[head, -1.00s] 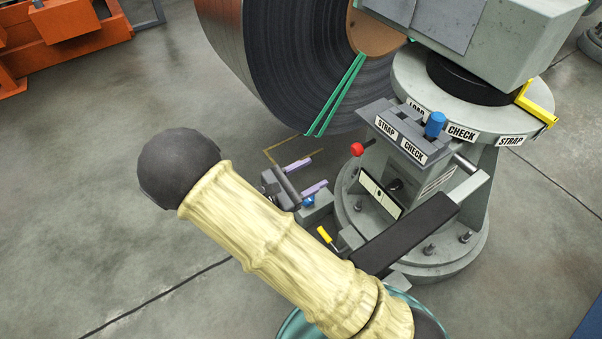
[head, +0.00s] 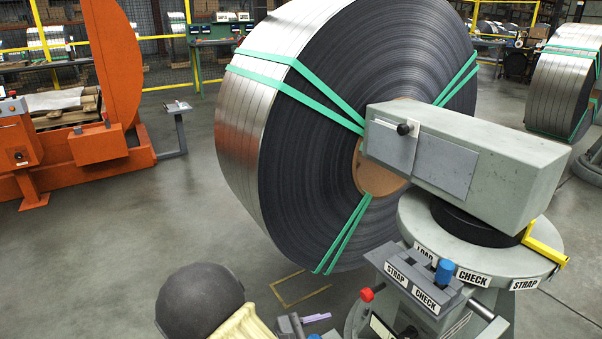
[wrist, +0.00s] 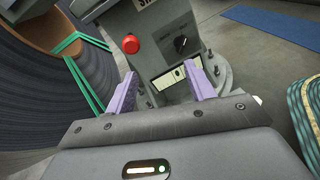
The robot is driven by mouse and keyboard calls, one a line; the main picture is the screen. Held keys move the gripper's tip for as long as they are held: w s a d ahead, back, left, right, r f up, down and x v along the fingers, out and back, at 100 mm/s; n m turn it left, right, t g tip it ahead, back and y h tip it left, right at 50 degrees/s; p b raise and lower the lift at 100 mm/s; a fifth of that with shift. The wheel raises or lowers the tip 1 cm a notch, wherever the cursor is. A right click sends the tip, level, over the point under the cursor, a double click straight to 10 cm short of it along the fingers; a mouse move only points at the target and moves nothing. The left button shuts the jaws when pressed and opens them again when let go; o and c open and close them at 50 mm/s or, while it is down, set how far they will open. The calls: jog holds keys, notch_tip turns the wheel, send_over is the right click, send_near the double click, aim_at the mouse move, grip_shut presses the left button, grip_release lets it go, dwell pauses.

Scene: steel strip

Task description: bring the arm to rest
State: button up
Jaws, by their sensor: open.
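My gripper (wrist: 163,88) shows in the wrist view with its two purple fingers spread apart and nothing between them. Beyond the fingers stands the grey machine pedestal with a red knob (wrist: 130,44), a black rotary switch (wrist: 181,44) and a pale switch panel (wrist: 168,80). In the head view only a purple finger (head: 316,318) and a dark part of my gripper show at the bottom edge, left of the pedestal. My arm's dark rounded joint and cream sleeve fill the bottom left and hide part of the gripper.
A large steel strip coil (head: 270,110) with green straps hangs on the grey turnstile head (head: 480,150). The STRAP/CHECK control box (head: 412,280) has a blue knob (head: 444,271). An orange machine (head: 90,145) stands left. Open floor (head: 120,260) lies between.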

jog(key=s+d+r+m+g+y+p, duration=0.2)
jog(key=s+d+r+m+g+y, duration=0.1)
jog(key=s+d+m+g+y, duration=0.25)
jog(key=s+d+r+m+g+y+p, duration=0.2)
jog(key=s+d+r+m+y, duration=0.15)
jog(key=m+y, duration=0.45)
notch_tip(320, 180, up, 43)
jog(key=m+t+y+p, duration=0.1)
jog(key=m+t+p, duration=0.3)
jog(key=p, duration=3.4)
jog(key=shift+w+d+m+p, duration=0.35)
jog(key=shift+m, duration=0.8)
jog(key=shift+f+y, duration=0.15)
jog(key=shift+y, duration=0.1)
jog(key=shift+d, duration=0.1)
